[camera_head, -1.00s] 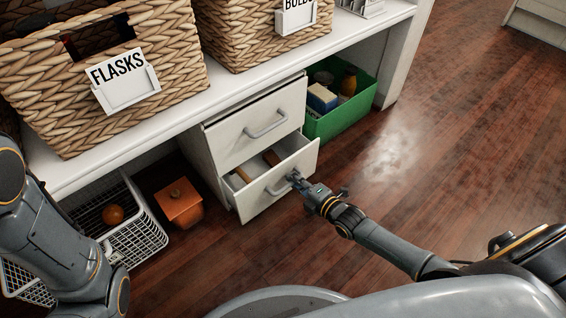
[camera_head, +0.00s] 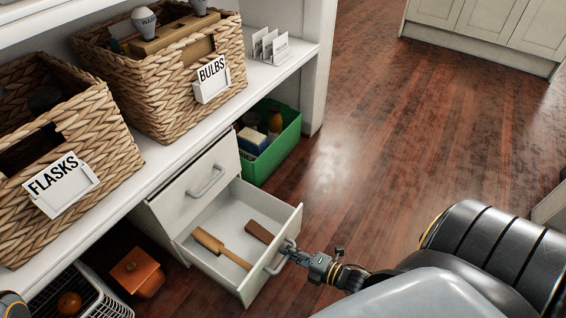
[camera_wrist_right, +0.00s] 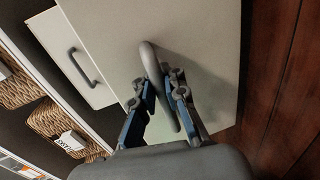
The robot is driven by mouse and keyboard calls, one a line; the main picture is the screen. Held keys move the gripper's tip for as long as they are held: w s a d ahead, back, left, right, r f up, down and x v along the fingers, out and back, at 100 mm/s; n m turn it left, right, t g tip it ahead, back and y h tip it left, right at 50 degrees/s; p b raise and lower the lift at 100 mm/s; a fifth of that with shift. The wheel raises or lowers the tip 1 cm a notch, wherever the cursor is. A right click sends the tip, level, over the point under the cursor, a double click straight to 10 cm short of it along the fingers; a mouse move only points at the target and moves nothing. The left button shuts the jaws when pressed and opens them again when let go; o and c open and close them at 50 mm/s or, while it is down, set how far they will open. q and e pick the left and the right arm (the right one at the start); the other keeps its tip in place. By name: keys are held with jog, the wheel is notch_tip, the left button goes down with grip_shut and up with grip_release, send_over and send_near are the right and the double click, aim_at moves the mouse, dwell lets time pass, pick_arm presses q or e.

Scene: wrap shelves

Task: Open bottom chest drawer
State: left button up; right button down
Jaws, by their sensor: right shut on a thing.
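The bottom chest drawer (camera_head: 238,275) is pulled well out of the white chest in the head view. Its inside shows a wooden tool with a handle (camera_head: 221,246) and a dark brown block-like piece (camera_head: 260,233). My right gripper (camera_head: 289,250) is shut on the bottom drawer's handle (camera_head: 272,266). In the right wrist view the gripper (camera_wrist_right: 163,88) has its fingers on either side of the grey handle (camera_wrist_right: 152,62), in front of the drawer's pale face (camera_wrist_right: 205,45). The top drawer (camera_head: 190,196) is closed. My left gripper is out of view.
A green bin (camera_head: 282,150) stands right of the chest under the shelf. An orange box (camera_head: 137,272) and a white wire basket (camera_head: 92,297) stand on its left. Wicker baskets (camera_head: 120,130) sit above. The wooden floor (camera_head: 375,150) to the right is clear.

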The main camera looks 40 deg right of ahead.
jog(key=shift+r, duration=0.1)
jog(key=c, duration=1.7)
grip_release()
jog(key=v, duration=1.2)
